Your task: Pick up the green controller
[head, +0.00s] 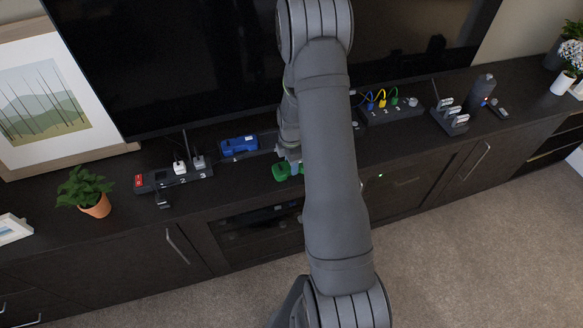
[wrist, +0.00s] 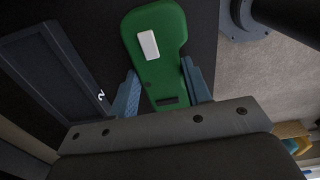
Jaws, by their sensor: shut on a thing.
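The green controller (wrist: 162,60) fills the middle of the wrist view, with a white patch on its face and a dark slot near its lower end. My gripper (wrist: 160,92) has its two blue-grey fingers on either side of the controller's lower end and is shut on it. In the head view the green controller (head: 281,171) shows as a small green shape near the cabinet's front edge, partly hidden by my arm. I cannot tell from these frames whether it is clear of the cabinet top.
The dark cabinet (head: 235,182) carries a blue device (head: 239,146), a power strip with plugs (head: 180,176), a potted plant (head: 88,192) and a box with coloured cables (head: 390,110). A large dark screen (head: 190,60) stands behind. Carpet (head: 450,240) lies in front.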

